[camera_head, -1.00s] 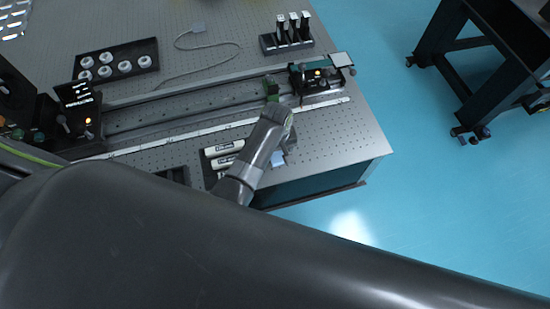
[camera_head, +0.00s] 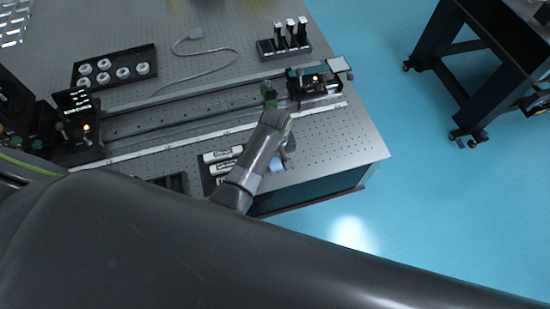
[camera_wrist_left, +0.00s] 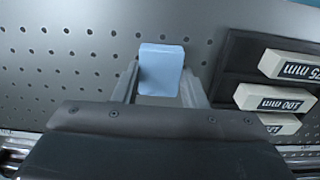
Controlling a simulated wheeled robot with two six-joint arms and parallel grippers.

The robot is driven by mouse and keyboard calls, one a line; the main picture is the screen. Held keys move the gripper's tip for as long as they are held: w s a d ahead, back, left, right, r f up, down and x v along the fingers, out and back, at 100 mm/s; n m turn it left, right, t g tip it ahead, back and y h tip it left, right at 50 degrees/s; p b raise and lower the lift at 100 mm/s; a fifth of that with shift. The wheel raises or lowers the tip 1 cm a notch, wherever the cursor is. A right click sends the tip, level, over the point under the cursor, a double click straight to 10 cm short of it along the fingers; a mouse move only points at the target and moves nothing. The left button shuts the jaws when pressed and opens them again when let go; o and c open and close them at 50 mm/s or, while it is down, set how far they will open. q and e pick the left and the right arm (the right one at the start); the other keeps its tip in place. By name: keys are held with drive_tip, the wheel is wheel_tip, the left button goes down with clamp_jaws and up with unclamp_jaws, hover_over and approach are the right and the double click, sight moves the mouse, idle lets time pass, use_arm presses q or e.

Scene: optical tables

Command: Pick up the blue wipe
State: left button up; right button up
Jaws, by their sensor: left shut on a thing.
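The blue wipe (camera_wrist_left: 161,68) is a small light-blue piece between the two fingers of my left gripper (camera_wrist_left: 160,86) in the left wrist view. The fingers are shut on it, one on each side. In the head view the wipe (camera_head: 278,164) shows as a small pale-blue patch beside my left gripper (camera_head: 284,152), near the front edge of the optical table (camera_head: 345,140). My wrist hides part of it there. Whether the wipe touches the tabletop is hard to tell. My right gripper is not in view.
White labelled blocks (camera_head: 222,154) lie in a dark tray beside my left wrist. A rail (camera_head: 185,106) with optical mounts runs behind it. A holder (camera_head: 284,46) and a black tray of round parts (camera_head: 115,67) stand farther back. Open floor lies to the right.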

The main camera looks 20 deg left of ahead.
sight(275, 160)
use_arm(q)
wheel_tip(275, 160, up, 6)
drive_tip(key=p, duration=0.6)
drive_tip(key=shift+f, duration=0.15)
drive_tip(key=shift+r, duration=2.05)
drive_tip(key=o, duration=0.3)
drive_tip(key=shift+c, duration=0.7)
